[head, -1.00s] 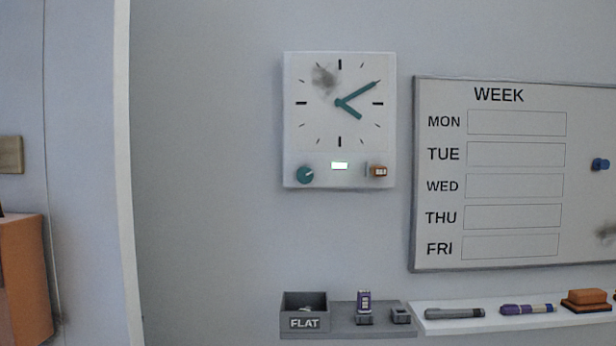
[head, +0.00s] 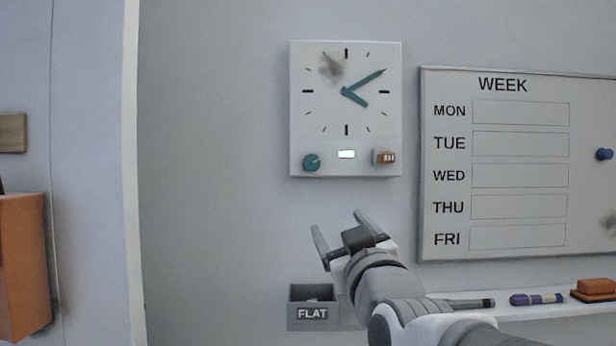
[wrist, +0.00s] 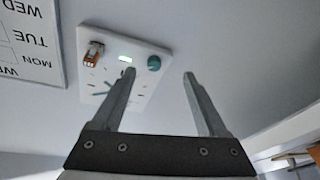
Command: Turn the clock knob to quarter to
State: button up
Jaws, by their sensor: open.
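The square white clock (head: 346,115) hangs on the wall, with teal hands: the long hand points near the two mark, the short one near the four mark. The round teal knob (head: 311,162) is at its lower left. In the wrist view the clock (wrist: 150,85) appears upside down, and its knob (wrist: 154,62) shows between my fingertips in the picture. My gripper (head: 339,221) is open and empty, below the clock and slightly right of the knob in the head view. I see no contact with the knob.
A lit display (head: 346,154) and an orange-brown switch-like part (head: 384,158) are right of the knob. A whiteboard (head: 520,205) hangs to the right. The wall left of the clock is clear.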

aim_at(313, 164)
jog(key=shift+t, duration=0.9)
jog(key=r+p+x, duration=0.1)
jog(key=x, duration=0.5)
jog(key=p+x, duration=0.1)
jog(key=x, duration=0.5)
jog(key=s+a+r+p+x, duration=0.1)
jog(key=x, duration=0.6)
jog(key=shift+s+r, duration=0.15)
jog(key=shift+r, duration=0.15)
jog(key=shift+c, duration=0.3)
grip_shut()
